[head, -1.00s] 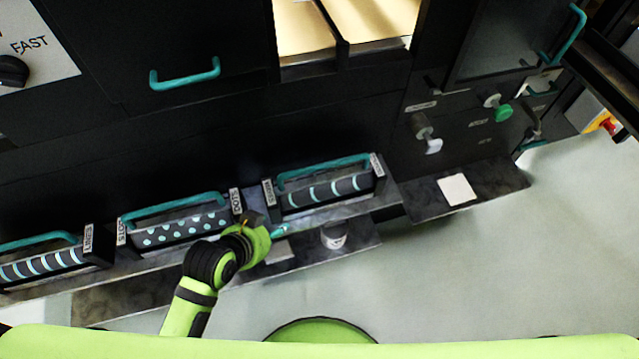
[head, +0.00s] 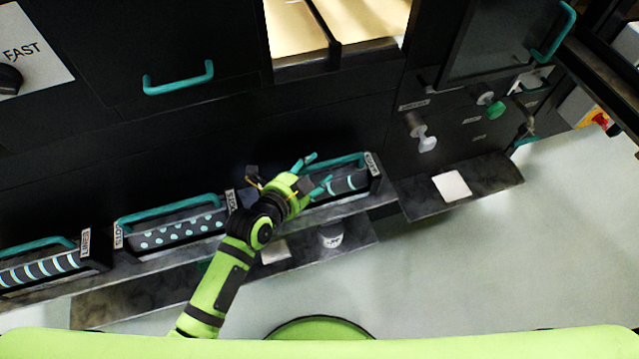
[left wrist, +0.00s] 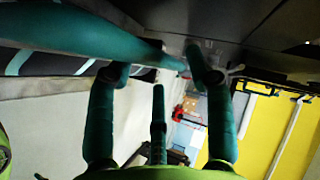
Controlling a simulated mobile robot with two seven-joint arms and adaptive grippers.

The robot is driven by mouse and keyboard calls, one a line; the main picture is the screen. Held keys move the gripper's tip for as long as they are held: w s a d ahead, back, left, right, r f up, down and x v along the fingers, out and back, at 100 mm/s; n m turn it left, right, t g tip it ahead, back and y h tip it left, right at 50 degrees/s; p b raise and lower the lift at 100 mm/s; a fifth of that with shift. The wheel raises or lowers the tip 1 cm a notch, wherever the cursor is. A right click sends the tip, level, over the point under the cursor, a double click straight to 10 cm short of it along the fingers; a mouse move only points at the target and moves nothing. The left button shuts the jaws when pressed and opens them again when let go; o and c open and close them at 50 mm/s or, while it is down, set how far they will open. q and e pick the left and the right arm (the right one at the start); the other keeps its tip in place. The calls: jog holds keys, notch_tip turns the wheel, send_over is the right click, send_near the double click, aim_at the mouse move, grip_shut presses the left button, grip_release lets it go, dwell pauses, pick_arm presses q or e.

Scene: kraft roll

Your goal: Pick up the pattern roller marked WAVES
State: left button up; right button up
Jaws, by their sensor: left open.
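The right-hand pattern roller (head: 346,184), dark with pale teal bands, sits in its holder on the ledge. A teal bar handle (head: 345,161) runs above it; the end label (head: 373,164) is too small to read surely. My left gripper (head: 318,172) is open and empty at the left part of this roller and handle, hiding that end. In the left wrist view the handle (left wrist: 75,32) crosses the upper left, near the open fingers (left wrist: 160,95); I cannot tell whether they touch. My right gripper is not in view.
A dotted roller (head: 178,235) and a lined roller (head: 40,268) sit to the left, each with a teal handle. A lower shelf holds a white cup (head: 331,236) and a white pad (head: 274,251). A white card (head: 452,186) lies on the right shelf. The dark machine front stands behind.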

aim_at(317, 167)
pick_arm(q)
jog(key=shift+x, duration=1.6)
jog(key=shift+s, duration=0.1)
grip_shut()
jog(key=shift+r, duration=0.25)
